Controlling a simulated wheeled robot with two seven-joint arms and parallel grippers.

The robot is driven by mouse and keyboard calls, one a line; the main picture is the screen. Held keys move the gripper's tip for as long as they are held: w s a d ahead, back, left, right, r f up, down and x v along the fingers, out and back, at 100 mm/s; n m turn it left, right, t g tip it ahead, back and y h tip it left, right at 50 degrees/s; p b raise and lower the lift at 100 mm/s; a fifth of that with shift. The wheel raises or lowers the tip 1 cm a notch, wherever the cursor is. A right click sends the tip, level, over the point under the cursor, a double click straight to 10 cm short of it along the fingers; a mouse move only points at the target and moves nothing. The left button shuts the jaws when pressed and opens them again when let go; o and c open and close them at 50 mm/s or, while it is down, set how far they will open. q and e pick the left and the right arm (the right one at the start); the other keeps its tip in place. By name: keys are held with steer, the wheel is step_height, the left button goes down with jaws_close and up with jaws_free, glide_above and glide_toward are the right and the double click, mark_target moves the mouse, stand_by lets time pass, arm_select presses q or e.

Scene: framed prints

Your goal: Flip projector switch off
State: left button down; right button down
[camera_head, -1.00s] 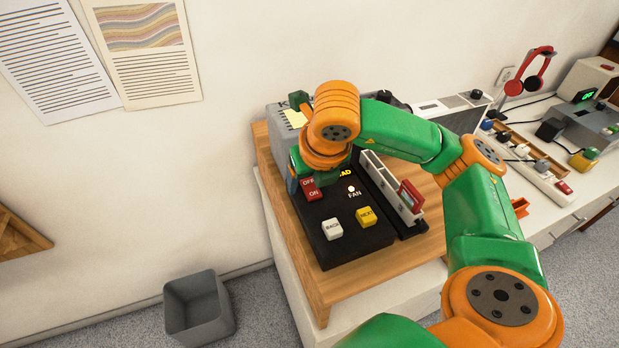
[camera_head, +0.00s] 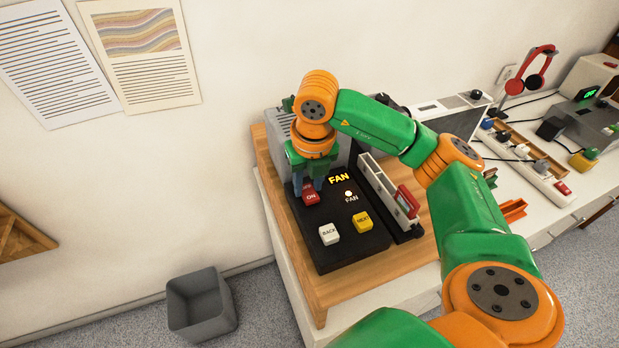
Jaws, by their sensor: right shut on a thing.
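The black control panel (camera_head: 335,256) lies on the wooden board, and its red rocker switch (camera_head: 311,198) is near the upper left of the panel. How far the switch is tilted cannot be told. The left gripper is out of view.
A slotted rack with a red item (camera_head: 406,200) stands to the right. A grey bin (camera_head: 201,304) is on the floor.

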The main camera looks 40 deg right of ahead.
mark_target(309, 192)
steer(key=shift+w+r+g, duration=0.1)
steer(key=shift+r+g, duration=0.1)
steer(key=shift+g, duration=0.1)
steer(key=shift+f, duration=0.2)
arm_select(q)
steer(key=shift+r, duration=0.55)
arm_select(e)
steer(key=c, duration=0.5)
jaws_free()
steer(key=shift+w, duration=0.1)
steer(key=shift+r, duration=0.15)
steer(key=r, duration=0.3)
steer(key=r+p, duration=0.1)
steer(key=r, duration=0.2)
steer(key=shift+s+r, duration=0.2)
steer(key=shift+r, duration=0.2)
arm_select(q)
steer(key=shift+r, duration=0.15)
